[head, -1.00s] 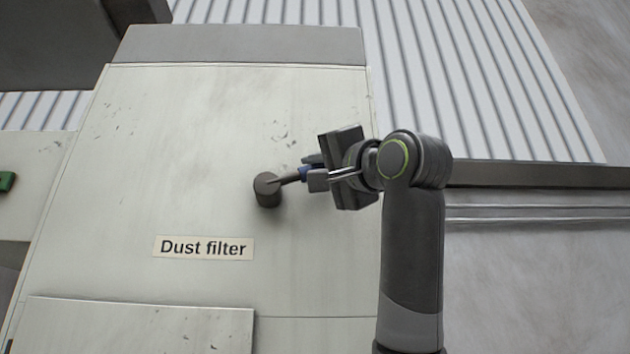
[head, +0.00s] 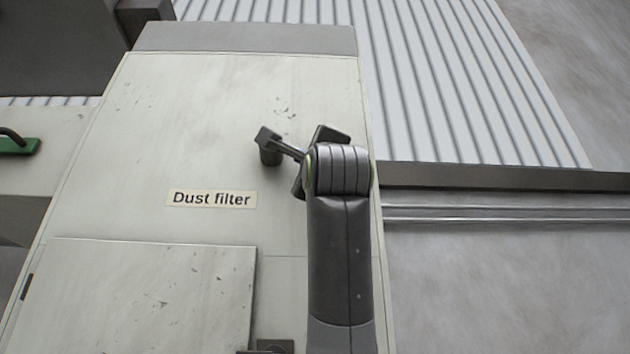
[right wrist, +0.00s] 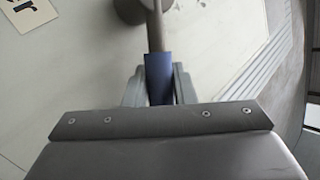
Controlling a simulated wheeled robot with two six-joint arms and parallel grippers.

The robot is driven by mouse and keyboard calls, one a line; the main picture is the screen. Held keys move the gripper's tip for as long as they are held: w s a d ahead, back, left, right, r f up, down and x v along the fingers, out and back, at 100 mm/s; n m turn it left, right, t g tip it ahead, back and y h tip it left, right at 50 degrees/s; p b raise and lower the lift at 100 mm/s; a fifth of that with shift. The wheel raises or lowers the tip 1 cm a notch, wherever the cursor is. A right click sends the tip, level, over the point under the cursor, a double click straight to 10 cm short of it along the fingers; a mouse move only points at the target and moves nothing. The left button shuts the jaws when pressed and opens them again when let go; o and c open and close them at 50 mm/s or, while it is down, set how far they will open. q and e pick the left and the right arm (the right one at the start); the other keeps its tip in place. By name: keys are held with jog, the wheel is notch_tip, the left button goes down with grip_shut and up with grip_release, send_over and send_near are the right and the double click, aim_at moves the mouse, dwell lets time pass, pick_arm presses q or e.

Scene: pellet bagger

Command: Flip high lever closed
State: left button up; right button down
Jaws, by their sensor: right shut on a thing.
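The lever has a grey hub (head: 270,149) on the pale dust filter panel (head: 180,130), above and to the right of the "Dust filter" label (head: 211,199). Its thin arm points right and slightly down in the head view, and its far end is hidden behind my right arm. In the right wrist view the lever's blue grip (right wrist: 158,78) lies between my right gripper's fingers (right wrist: 159,88), which are shut on it. The hub is partly cut off at the top of that view. My left gripper is in neither view.
A raised flat cover (head: 150,290) sits on the lower part of the panel. A green part (head: 18,146) with a dark handle is at the left edge. A ribbed white wall (head: 460,80) and a dark horizontal rail (head: 480,176) lie to the right.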

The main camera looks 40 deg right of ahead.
jog(key=shift+w+a+f+m+g+h, duration=0.1)
jog(key=shift+f+m+g+h, duration=0.1)
jog(key=shift+m+h, duration=0.3)
jog(key=shift+w+a+f+m+g+h, duration=0.1)
jog(key=shift+f+m+g+h, duration=0.1)
jog(key=shift+m+h, duration=0.25)
jog(key=shift+m, duration=0.25)
jog(key=c, duration=1.5)
grip_release()
jog(key=shift+s+f+b, duration=0.1)
jog(key=shift+b, duration=0.2)
jog(key=b+v, duration=0.8)
jog(key=v, duration=0.9)
jog(key=shift+b, duration=0.35)
jog(key=shift+a, duration=0.1)
